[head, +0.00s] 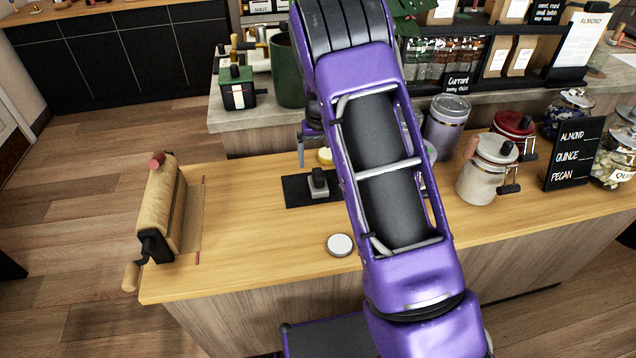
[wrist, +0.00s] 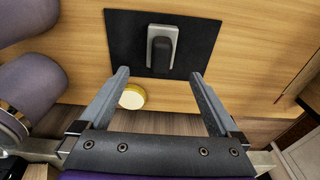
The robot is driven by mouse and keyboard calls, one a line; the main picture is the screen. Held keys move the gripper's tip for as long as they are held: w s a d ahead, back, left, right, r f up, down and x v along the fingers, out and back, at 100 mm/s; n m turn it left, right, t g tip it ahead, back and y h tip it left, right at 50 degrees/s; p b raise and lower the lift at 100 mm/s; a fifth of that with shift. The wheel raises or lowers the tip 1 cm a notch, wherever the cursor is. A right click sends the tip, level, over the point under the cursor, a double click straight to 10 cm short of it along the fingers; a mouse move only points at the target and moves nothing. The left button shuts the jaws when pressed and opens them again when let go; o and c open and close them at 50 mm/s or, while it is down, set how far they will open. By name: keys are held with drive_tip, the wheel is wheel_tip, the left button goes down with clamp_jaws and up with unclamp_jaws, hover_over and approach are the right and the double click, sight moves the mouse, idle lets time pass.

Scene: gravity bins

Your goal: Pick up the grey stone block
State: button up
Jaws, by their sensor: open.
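The grey stone block (head: 317,188) sits on a dark mat (head: 296,193) on the wooden counter, with a black knob-like part on top. In the wrist view the block (wrist: 174,60) lies on the dark mat (wrist: 122,30), near the top centre. My gripper (wrist: 160,75) is open and empty, its two fingers spread below the block in that picture, one to each side. The block is not between the fingertips, and I see no contact. In the head view my purple arm hides most of the gripper; only part of a finger shows, just above the mat.
A yellow-rimmed round item (wrist: 132,97) shows between the fingers, beyond the mat. A white round lid (head: 340,244) lies near the counter's front edge. A paper roll holder (head: 165,208) stands left. Lavender canisters (head: 446,128) and a white jar (head: 484,175) stand right.

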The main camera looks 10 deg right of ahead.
sight(318, 170)
drive_tip(key=f, duration=0.3)
drive_tip(key=shift+w+f, duration=0.25)
drive_tip(key=shift+f, duration=0.1)
wheel_tip(318, 170, down, 5)
drive_tip(key=shift+s+f, duration=0.1)
drive_tip(key=shift+c, duration=0.3)
clamp_jaws()
